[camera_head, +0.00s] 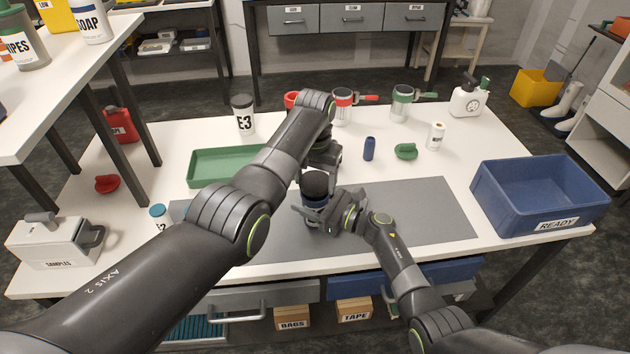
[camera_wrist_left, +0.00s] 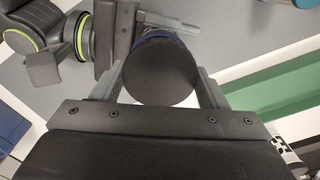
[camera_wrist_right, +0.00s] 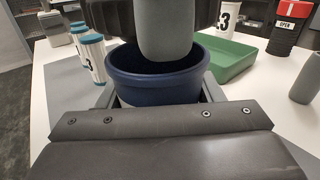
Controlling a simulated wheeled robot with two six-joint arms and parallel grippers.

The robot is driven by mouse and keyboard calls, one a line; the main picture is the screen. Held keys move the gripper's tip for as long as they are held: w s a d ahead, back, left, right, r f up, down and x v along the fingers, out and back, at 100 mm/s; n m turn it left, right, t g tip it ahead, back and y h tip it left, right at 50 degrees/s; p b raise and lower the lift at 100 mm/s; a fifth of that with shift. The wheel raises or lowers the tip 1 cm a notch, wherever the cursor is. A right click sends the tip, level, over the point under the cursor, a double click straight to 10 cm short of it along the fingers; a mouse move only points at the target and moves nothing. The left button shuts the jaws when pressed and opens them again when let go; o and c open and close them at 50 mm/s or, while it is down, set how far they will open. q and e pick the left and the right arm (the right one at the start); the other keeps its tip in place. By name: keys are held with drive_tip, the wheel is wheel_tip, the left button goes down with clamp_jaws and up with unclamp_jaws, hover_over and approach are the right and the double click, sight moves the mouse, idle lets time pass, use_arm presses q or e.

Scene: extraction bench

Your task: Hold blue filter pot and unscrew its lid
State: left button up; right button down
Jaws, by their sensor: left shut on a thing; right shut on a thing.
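The blue filter pot (camera_head: 314,203) stands upright over the grey mat near the table's front. My right gripper (camera_head: 322,212) is shut on its body from the right. In the right wrist view the pot (camera_wrist_right: 155,86) sits between the fingers, its rim and part of its inner wall showing. The black lid (camera_head: 314,184) is above the pot; its round top (camera_wrist_left: 160,72) fills the space between my left fingers. My left gripper (camera_wrist_left: 162,88) is shut on the lid.
A green tray (camera_head: 205,168) lies behind my left arm. A small blue bottle (camera_head: 369,148), a green lid (camera_head: 405,151) and a white bottle (camera_head: 436,135) stand behind the mat (camera_head: 430,215). A blue crate (camera_head: 540,195) is at right, a samples box (camera_head: 50,243) at left.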

sight(315, 181)
use_arm(q)
drive_tip(key=shift+r, duration=0.25)
drive_tip(key=shift+r, duration=2.05)
use_arm(e)
drive_tip(key=shift+c, duration=1.5)
unclamp_jaws()
drive_tip(key=shift+d, duration=0.1)
